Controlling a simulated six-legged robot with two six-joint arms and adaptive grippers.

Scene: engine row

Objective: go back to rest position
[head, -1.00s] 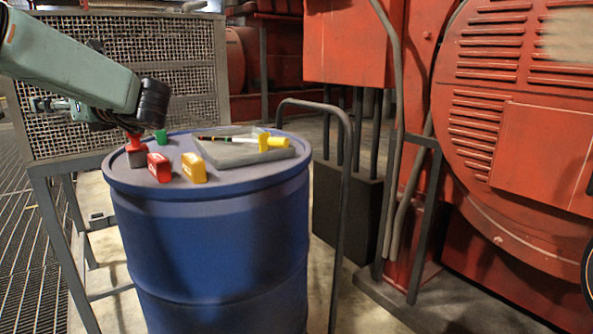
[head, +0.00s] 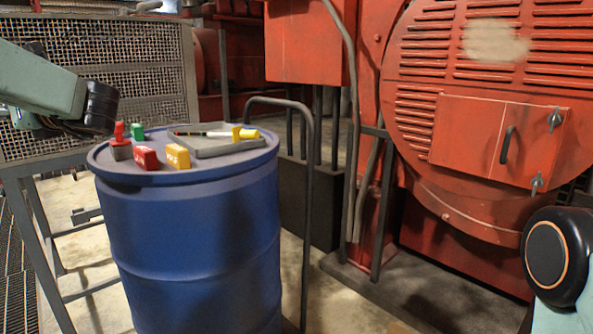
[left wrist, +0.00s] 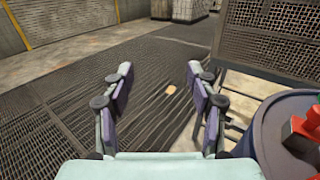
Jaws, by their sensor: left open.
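My left gripper (left wrist: 160,75) is open and empty in the left wrist view, above the dark floor grating and to the left of the blue drum. In the head view my left arm comes in from the left edge, and its fingers are mostly hidden or out of frame. A red-handled piece with a dark base (head: 121,145) stands on the drum near the arm's dark wrist joint. It seems to show at the right edge of the left wrist view (left wrist: 305,130), apart from the fingers. My right gripper is not in view.
The blue drum (head: 200,245) also bears a red block (head: 145,158), a yellow block (head: 177,157), a green piece (head: 137,132) and a grey tray (head: 205,152) with yellow-ended items. A mesh guard (head: 150,50), dark rail (head: 308,200) and red engine (head: 470,190) stand around it.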

